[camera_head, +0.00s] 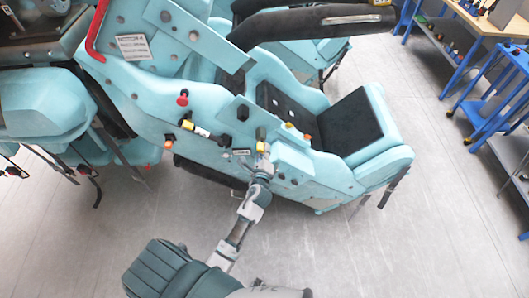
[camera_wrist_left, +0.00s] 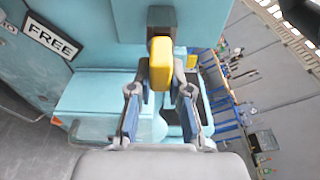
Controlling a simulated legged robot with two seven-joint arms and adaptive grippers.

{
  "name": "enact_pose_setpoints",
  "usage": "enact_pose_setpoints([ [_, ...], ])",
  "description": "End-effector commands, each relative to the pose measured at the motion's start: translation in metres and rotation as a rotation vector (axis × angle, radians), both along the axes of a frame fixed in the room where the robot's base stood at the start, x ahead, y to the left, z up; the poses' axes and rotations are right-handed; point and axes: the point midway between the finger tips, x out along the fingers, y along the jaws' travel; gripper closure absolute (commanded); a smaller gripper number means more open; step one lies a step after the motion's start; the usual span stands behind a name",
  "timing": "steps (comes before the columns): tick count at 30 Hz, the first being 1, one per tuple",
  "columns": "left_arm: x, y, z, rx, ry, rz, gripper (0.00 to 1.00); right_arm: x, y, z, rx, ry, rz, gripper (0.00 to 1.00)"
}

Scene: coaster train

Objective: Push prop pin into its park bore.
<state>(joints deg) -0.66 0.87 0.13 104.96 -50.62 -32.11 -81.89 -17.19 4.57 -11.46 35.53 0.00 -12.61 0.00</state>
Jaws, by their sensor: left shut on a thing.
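A yellow block-shaped pin head (camera_wrist_left: 160,62) sits between the fingertips of my left gripper (camera_wrist_left: 160,82), with a dark square piece (camera_wrist_left: 161,17) directly behind it. In the head view my left gripper (camera_head: 262,166) reaches up to the side of the pale blue coaster car, and the yellow head (camera_head: 260,147) shows at its tips. The gripper is shut on this yellow head. The pin's shaft is hidden, and I cannot tell how deep it sits or which hole is the park bore. My right gripper is not in view.
A FREE label (camera_wrist_left: 50,38) is on the blue panel at left. Several coloured knobs, including a red one (camera_head: 182,98), stick out of the car side. Blue-legged benches (camera_head: 480,40) stand at right; the floor between is clear.

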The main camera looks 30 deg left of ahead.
Motion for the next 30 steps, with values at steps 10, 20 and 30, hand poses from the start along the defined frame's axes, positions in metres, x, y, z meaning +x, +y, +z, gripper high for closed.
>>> enact_pose_setpoints([
  [10,0.004,0.002,0.001,0.001,-0.001,0.0,0.53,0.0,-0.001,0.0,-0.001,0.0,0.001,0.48],
  [20,-0.001,0.0,0.0,-0.001,0.001,0.0,0.53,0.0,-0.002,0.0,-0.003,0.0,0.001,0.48],
  [30,-0.062,-0.028,0.006,-0.002,0.002,0.0,0.53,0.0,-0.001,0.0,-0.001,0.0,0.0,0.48],
])
